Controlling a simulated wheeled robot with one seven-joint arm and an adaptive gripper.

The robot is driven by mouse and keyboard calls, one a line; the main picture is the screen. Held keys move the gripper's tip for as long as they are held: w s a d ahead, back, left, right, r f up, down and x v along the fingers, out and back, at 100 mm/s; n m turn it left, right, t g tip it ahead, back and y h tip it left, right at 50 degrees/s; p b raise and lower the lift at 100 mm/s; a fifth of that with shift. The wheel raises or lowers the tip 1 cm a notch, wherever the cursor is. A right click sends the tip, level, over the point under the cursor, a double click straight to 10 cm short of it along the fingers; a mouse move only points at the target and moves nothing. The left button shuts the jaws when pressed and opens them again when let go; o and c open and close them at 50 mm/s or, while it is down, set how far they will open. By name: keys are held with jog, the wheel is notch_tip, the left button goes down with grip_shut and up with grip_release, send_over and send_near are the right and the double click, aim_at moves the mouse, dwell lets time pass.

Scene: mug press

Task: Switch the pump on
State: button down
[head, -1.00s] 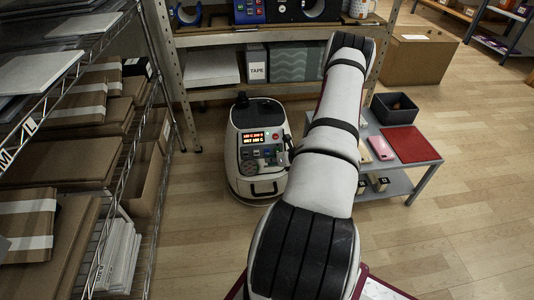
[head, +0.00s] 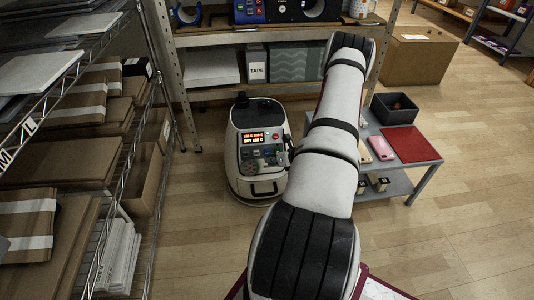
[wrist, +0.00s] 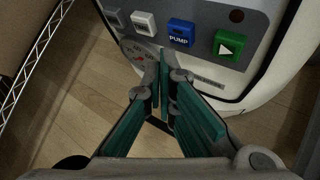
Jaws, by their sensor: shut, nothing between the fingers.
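The pump switch is a blue rocker marked PUMP (wrist: 180,33) on the grey control panel of a white machine. It shows in the wrist view, just above and right of my fingertips. My gripper (wrist: 164,62) is shut and empty, its green-padded fingers close together in front of the panel's lower edge. I cannot tell whether the tips touch the panel. The white machine (head: 236,170) stands on the floor in the head view, with a lit red display (head: 253,137). My arm hides part of its right side.
A green button with a white triangle (wrist: 228,46) is right of the pump switch; a white switch (wrist: 143,22) is left. A dial is partly hidden by my fingers. A wire rack (head: 120,160) stands left of the machine and a low grey table (head: 425,172) right.

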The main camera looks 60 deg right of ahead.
jog(key=shift+w+d+f, duration=0.1)
jog(key=shift+w+d, duration=0.15)
jog(key=shift+w+d+f+b, duration=0.1)
jog(key=shift+w+d+b, duration=0.2)
jog(key=shift+d+b, duration=0.15)
dwell(0.9)
jog(key=shift+a, duration=0.1)
jog(key=shift+s+a+r+p, duration=0.2)
jog(key=shift+s+a+p, duration=0.1)
jog(key=shift+s+a, duration=0.35)
jog(key=shift+s+a+r+p, duration=0.3)
jog(key=shift+s+a, duration=0.3)
jog(key=shift+a, duration=0.15)
jog(key=shift+s+a+r+p, duration=0.15)
jog(key=shift+s+a+p, duration=0.15)
jog(key=shift+s+a, duration=0.4)
jog(key=shift+s+a+r+p, duration=0.3)
jog(key=shift+s+a, duration=0.25)
jog(key=shift+a, duration=0.25)
